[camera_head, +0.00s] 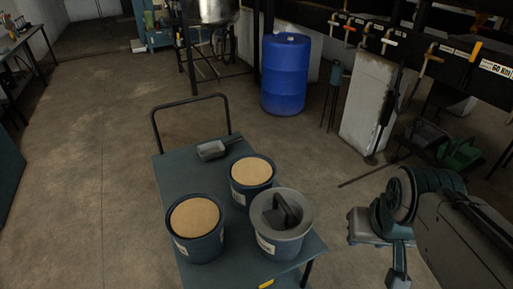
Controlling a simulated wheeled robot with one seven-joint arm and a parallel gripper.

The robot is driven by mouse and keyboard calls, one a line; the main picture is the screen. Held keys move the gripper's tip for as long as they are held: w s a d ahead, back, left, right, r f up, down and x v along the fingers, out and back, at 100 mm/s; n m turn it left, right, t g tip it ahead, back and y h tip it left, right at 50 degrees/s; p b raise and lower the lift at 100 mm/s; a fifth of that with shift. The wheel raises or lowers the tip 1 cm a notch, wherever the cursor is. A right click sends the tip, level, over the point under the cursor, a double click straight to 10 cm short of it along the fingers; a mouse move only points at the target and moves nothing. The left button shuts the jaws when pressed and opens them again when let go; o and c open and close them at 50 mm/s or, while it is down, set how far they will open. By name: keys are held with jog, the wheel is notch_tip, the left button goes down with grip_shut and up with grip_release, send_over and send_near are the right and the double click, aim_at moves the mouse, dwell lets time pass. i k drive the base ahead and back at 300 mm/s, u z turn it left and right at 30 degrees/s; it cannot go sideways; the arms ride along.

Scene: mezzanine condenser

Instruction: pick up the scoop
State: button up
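The scoop (212,149) lies on the far part of a dark blue-grey cart top (172,164), near the push handle. It has a light metal pan at the left and a dark handle pointing right. My gripper (388,245) is at the right, off the cart's right side and well away from the scoop.
Two buckets filled with tan material (195,217) (251,171) and a grey-rimmed bucket (281,240) with a dark angular object stand nearer on the cart. A blue drum (285,75) and a pale block (368,105) stand behind. Floor at left is clear.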

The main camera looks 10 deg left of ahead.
aim_at(209, 151)
jog(key=z, duration=0.7)
jog(key=k, duration=1)
jog(key=z, duration=0.65)
jog(key=i, duration=1)
jog(key=u, duration=0.25)
jog(key=i, duration=1.65)
jog(key=u, duration=0.45)
jog(key=i, duration=1.8)
jog(key=u, duration=0.85)
jog(key=i, duration=1.6)
jog(key=u, duration=1.85)
jog(key=i, duration=1)
jog(key=u, duration=1.3)
jog(key=i, duration=1.25)
jog(key=u, duration=0.3)
